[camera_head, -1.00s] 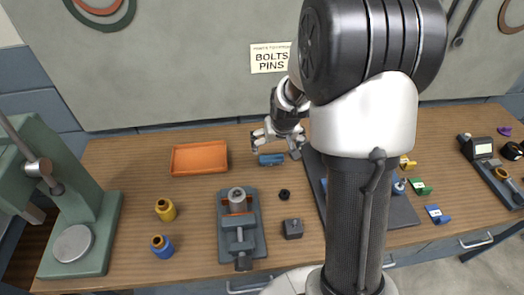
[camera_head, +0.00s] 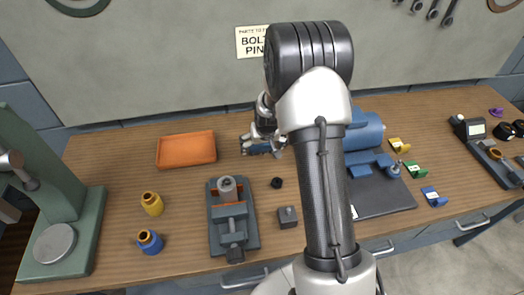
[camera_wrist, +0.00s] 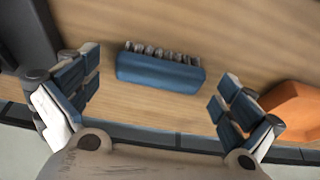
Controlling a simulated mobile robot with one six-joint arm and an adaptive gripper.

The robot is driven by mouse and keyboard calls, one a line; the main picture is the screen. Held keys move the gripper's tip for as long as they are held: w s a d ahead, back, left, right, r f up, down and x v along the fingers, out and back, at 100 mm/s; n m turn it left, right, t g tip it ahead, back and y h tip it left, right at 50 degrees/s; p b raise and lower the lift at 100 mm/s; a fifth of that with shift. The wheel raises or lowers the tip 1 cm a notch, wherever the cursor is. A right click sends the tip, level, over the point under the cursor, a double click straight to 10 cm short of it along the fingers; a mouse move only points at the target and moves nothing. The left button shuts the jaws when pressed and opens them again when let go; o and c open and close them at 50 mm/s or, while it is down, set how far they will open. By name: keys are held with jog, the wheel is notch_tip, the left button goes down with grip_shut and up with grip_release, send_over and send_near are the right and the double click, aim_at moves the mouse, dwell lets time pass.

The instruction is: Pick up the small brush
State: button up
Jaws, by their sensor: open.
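A small blue bar with a row of grey tufts, which looks like the small brush (camera_wrist: 160,72), lies on the wooden bench in the wrist view. In the head view the brush (camera_head: 258,149) is a small blue patch right of the orange tray, partly hidden by my gripper. My gripper (camera_head: 262,142) is over the bench there, with its fingers pointing down. In the wrist view my gripper (camera_wrist: 158,97) is open and empty. Its two fingers stand wide apart, one on each side of the brush in the picture, with no contact visible.
The orange tray (camera_head: 186,149) is just left of the brush. A grey vise (camera_head: 233,235), a black ring (camera_head: 277,183) and a small dark block (camera_head: 287,216) stand nearer. A dark mat (camera_head: 385,195) with blue parts lies to the right, partly behind my arm.

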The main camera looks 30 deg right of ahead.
aim_at(262, 146)
jog(key=shift+w+f, duration=0.15)
jog(key=shift+f, duration=0.1)
jog(key=shift+c, duration=0.2)
jog(key=c, duration=1)
jog(key=shift+c, duration=0.2)
jog(key=shift+r, duration=0.15)
notch_tip(262, 146, up, 20)
jog(key=p, duration=0.5)
